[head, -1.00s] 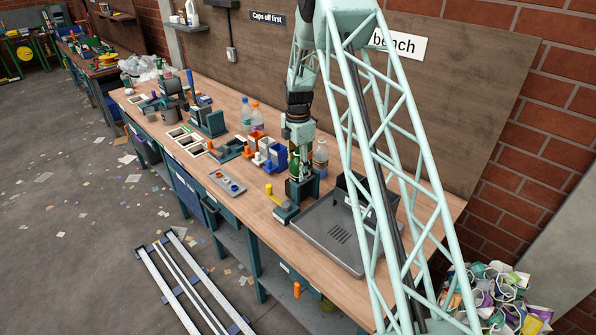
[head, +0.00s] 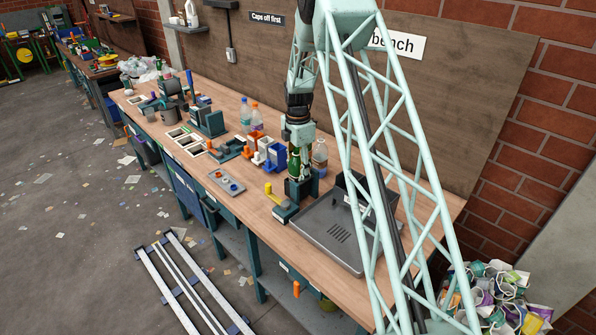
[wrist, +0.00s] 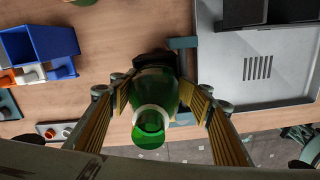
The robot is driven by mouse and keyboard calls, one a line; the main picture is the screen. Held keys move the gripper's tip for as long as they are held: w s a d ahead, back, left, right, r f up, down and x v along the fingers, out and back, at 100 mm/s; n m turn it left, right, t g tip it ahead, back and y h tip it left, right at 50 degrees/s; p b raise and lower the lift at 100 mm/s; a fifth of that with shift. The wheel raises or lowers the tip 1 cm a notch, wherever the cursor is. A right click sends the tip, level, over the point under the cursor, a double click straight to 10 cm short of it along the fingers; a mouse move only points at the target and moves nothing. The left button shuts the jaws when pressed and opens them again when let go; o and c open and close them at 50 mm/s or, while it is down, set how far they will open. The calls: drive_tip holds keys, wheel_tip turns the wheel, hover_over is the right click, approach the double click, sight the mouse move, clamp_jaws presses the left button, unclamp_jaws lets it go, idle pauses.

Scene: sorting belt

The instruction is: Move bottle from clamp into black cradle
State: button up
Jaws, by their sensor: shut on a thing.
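The green bottle (head: 294,163) stands upright in the teal clamp (head: 302,189) on the bench, left of the grey tray. My gripper (head: 300,150) is above it, pointing down. In the wrist view the bottle (wrist: 153,97) is between the two ribbed yellow finger pads, and my gripper (wrist: 162,105) is shut on it. Its pale neck ring and green top face the camera. The bottle's base is hidden in the clamp.
The grey tray (head: 335,237) lies right of the clamp. A yellow lever fixture (head: 285,211) stands in front of it. A clear bottle (head: 320,157) stands close behind. Blue (head: 277,155), white and orange bins are to the left.

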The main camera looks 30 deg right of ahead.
drive_tip(key=shift+o, duration=0.4)
drive_tip(key=shift+f, duration=0.55)
drive_tip(key=o, duration=1.1)
drive_tip(key=shift+w+f, duration=0.1)
drive_tip(key=shift+w, duration=0.05)
drive_tip(key=shift+o, duration=1.2)
drive_tip(key=shift+w+f, duration=0.1)
drive_tip(key=shift+w, duration=0.1)
drive_tip(key=shift+o, duration=0.9)
drive_tip(key=shift+a, duration=0.1)
drive_tip(key=shift+r, duration=0.25)
drive_tip(key=shift+r, duration=0.25)
drive_tip(key=shift+r, duration=5.75)
